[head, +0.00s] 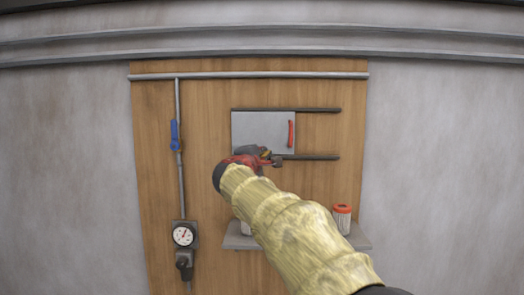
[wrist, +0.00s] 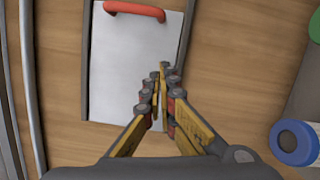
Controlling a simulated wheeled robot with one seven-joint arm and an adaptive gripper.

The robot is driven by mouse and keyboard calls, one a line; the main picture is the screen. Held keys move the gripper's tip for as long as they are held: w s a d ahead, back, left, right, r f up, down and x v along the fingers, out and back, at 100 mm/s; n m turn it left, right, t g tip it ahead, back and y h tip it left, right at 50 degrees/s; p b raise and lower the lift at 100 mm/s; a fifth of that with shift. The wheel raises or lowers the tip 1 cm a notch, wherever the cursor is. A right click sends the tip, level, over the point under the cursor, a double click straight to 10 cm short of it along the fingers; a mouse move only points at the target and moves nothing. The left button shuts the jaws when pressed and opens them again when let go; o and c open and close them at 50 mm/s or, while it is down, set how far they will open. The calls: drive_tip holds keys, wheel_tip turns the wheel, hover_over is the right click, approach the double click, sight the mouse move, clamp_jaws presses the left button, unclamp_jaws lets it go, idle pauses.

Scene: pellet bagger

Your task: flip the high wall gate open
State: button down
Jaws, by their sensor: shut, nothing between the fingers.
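The high wall gate is a flat grey panel (head: 262,128) between two dark horizontal rails on the wooden wall board. It sits at the left end of the rails, with bare wood between the rails to its right. A red handle (head: 291,134) stands upright near its right edge. In the wrist view the panel (wrist: 118,65) fills the upper left, with the red handle (wrist: 134,11) at the top. My gripper (head: 276,158) is at the panel's lower edge in the head view, below and left of the handle. Its fingers (wrist: 160,80) are shut, empty and apart from the handle.
A shelf (head: 357,241) below carries an orange-capped jar (head: 342,217); my arm hides part of the shelf. A blue round top (wrist: 294,143) shows at right in the wrist view. A blue lever (head: 174,134) and a gauge (head: 184,235) are on the left pipe.

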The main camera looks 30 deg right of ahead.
sight(281, 145)
drive_tip(key=p+x, duration=0.2)
drive_tip(key=x, duration=0.3)
drive_tip(key=shift+w+d+r, duration=0.1)
drive_tip(key=shift+d+r, duration=0.05)
drive_tip(key=s+d, duration=0.1)
drive_tip(key=s+d+p, duration=0.1)
drive_tip(key=shift+s+d+r, duration=0.1)
drive_tip(key=shift+d+r, duration=0.15)
drive_tip(key=shift+r, duration=0.1)
drive_tip(key=shift+s+d, duration=0.2)
drive_tip(key=shift+d, duration=0.05)
drive_tip(key=shift+w+f, duration=0.1)
drive_tip(key=shift+w, duration=0.05)
drive_tip(key=s+d+b, duration=0.1)
drive_tip(key=s+d, duration=0.2)
drive_tip(key=d, duration=0.2)
drive_tip(key=s+d+b, duration=0.2)
drive_tip(key=s+d, duration=0.2)
drive_tip(key=d, duration=0.1)
drive_tip(key=s+d+b, duration=0.2)
drive_tip(key=s+d, duration=0.1)
drive_tip(key=d, duration=0.2)
drive_tip(key=shift+s+d, duration=0.2)
drive_tip(key=shift+s, duration=0.05)
